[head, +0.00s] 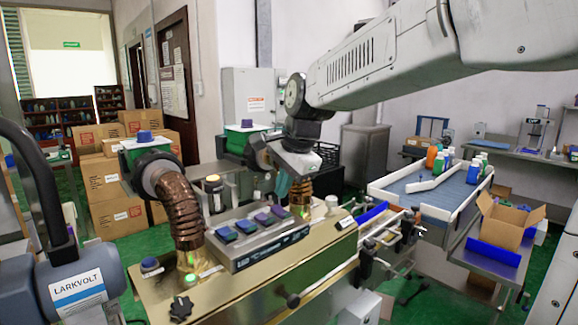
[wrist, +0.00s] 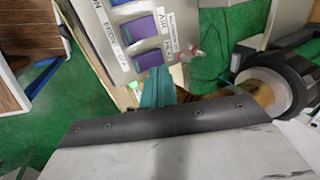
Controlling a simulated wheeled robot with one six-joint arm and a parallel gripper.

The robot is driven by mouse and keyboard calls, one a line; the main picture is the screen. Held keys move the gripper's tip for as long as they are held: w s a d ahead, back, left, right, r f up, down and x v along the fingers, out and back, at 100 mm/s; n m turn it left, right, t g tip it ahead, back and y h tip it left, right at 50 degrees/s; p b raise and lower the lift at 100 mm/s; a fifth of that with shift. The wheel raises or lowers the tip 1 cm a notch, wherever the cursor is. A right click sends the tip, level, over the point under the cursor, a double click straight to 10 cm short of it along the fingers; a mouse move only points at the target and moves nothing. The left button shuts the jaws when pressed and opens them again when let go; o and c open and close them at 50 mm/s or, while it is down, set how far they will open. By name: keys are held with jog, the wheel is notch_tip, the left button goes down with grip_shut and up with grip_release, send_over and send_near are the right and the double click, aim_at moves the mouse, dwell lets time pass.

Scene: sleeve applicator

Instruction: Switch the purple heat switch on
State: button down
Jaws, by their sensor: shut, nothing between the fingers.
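The grey switch panel (head: 262,246) sits on top of the brass-coloured machine and carries a row of rocker switches. Two blue switches (head: 235,230) are at its left and two purple switches (head: 270,214) at its right. In the wrist view the purple switches (wrist: 148,59) show beside small white labels; one reads AIR, the others are hard to read. I cannot tell which way the rockers are tilted. My gripper (head: 282,187) has teal fingers, shut and empty, above the right end of the panel. In the wrist view its fingertips (wrist: 158,82) are just beside the end purple switch, contact unclear.
Copper-coloured ribbed ducts (head: 178,208) rise left of the panel, and another (head: 300,196) stands close to my gripper. A blue conveyor (head: 440,185) with bottles lies to the right.

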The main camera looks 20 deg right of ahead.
aim_at(276, 207)
jog(key=shift+x, duration=1.75)
jog(key=shift+w+a+f+g, duration=0.1)
jog(key=shift+w+f+g, duration=0.15)
jog(key=shift+g, duration=0.15)
jog(key=shift+s, duration=0.2)
jog(key=shift+s+d+r, duration=0.1)
jog(key=shift+s+d, duration=0.2)
jog(key=shift+s, duration=0.35)
